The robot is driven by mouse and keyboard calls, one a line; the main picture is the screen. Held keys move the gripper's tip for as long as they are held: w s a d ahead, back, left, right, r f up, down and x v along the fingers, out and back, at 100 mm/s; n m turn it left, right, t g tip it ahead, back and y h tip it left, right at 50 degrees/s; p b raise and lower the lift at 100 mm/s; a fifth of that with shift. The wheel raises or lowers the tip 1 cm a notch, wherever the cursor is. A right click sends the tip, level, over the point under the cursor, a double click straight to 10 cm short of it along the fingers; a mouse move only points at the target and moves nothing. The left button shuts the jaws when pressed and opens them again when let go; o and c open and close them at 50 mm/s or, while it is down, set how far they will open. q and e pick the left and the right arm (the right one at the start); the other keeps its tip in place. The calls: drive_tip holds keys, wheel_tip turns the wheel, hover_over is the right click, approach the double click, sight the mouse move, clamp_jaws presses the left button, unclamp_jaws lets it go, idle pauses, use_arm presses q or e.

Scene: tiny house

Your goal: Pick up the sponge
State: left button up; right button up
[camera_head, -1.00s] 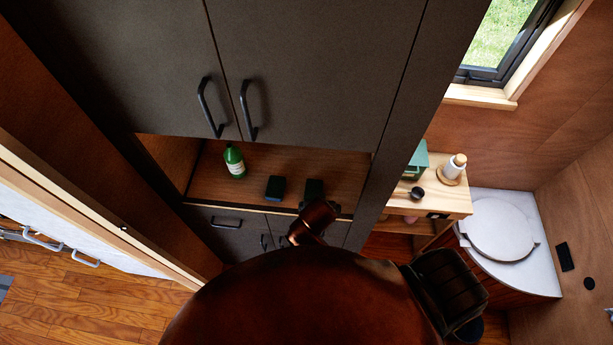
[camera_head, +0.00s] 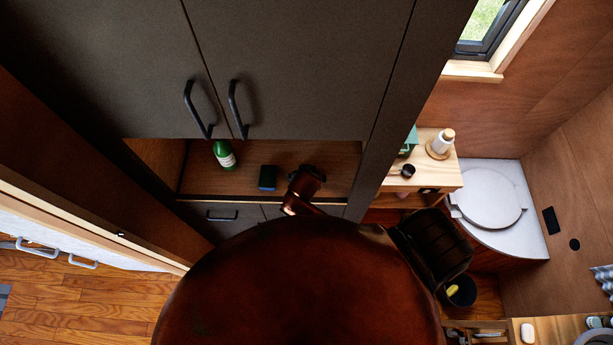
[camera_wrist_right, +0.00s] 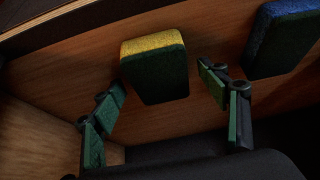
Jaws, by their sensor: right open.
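In the right wrist view a sponge (camera_wrist_right: 154,68) with a yellow layer and a dark green layer lies on a wooden surface. My right gripper (camera_wrist_right: 160,92) is open, with one finger on each side of this sponge's near end and gaps on both sides. A second sponge (camera_wrist_right: 281,40), blue and dark, lies to the right, outside the fingers. In the head view one dark sponge (camera_head: 267,177) shows on the cabinet shelf (camera_head: 210,185). My copper-coloured arm covers most of the spot beside it. My left gripper is not in view.
A green bottle (camera_head: 224,155) stands on the shelf, left of the sponges. Closed dark cabinet doors (camera_head: 290,60) hang above the opening, with drawers (camera_head: 222,216) below. A wooden side table (camera_head: 436,178) stands to the right.

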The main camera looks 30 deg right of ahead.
drive_tip(key=c, duration=0.8)
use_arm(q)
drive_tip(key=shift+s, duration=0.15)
use_arm(e)
drive_tip(key=shift+c, duration=0.2)
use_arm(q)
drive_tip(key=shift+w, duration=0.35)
use_arm(e)
drive_tip(key=shift+r, duration=0.1)
